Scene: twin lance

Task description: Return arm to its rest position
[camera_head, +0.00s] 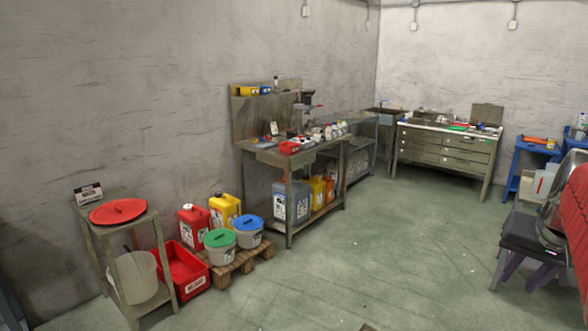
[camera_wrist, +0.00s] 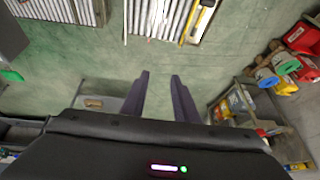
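My gripper (camera_head: 512,284) shows at the right edge of the head view, a dark body with purple fingers pointing down above the green floor. In the wrist view my gripper (camera_wrist: 159,78) has its two purple fingers apart, with bare floor visible between them. It is open and empty, and touches nothing that I can see. Part of my arm at the right is cut off by the frame edge.
A workbench (camera_head: 268,159) stands along the wall, and a drawer cabinet (camera_head: 443,151) at the back. A blue table (camera_head: 518,166) stands behind my gripper. A small stand (camera_head: 91,225) and a red crate (camera_head: 183,270) are at left. The middle floor is clear.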

